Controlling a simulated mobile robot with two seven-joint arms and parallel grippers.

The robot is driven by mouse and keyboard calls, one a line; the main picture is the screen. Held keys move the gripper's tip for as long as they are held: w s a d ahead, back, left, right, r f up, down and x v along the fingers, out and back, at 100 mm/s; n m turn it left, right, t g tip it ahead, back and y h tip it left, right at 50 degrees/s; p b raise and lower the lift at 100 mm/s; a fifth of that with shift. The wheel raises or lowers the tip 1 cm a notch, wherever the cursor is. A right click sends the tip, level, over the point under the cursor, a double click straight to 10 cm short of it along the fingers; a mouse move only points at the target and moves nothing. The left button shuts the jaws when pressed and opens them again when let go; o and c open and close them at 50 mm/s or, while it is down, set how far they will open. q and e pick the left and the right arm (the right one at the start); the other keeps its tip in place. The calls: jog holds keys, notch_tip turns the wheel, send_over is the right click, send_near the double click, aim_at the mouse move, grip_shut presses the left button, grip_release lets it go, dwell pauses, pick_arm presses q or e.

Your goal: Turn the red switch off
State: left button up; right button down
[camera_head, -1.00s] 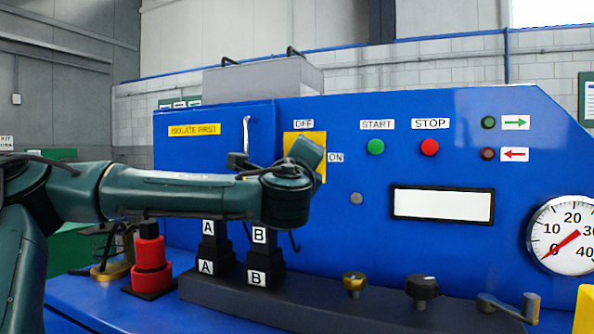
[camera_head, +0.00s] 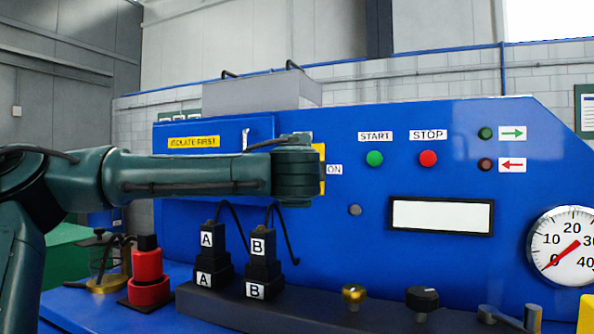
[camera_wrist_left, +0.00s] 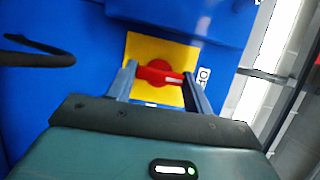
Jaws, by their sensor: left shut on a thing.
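The red switch (camera_wrist_left: 160,73) is a red rotary handle on a yellow plate (camera_wrist_left: 143,50) in the left wrist view. Its bar lies across the picture, its right end towards a small white label (camera_wrist_left: 204,76) that I cannot read surely. My left gripper (camera_wrist_left: 160,85) is shut on the handle, one finger at each end of the bar. My right gripper is not in view.
The green START button (camera_head: 375,158) and red STOP button (camera_head: 428,158) are right of the switch. Below the arm, black plugs A (camera_head: 211,258) and B (camera_head: 263,258) with cables and a red stacked piece (camera_head: 148,275) stand near it. A gauge (camera_head: 570,245) is far right.

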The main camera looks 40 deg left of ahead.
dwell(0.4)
pick_arm(q)
jog(key=o, duration=1)
jog(key=b+v, duration=0.1)
jog(key=v, duration=1.2)
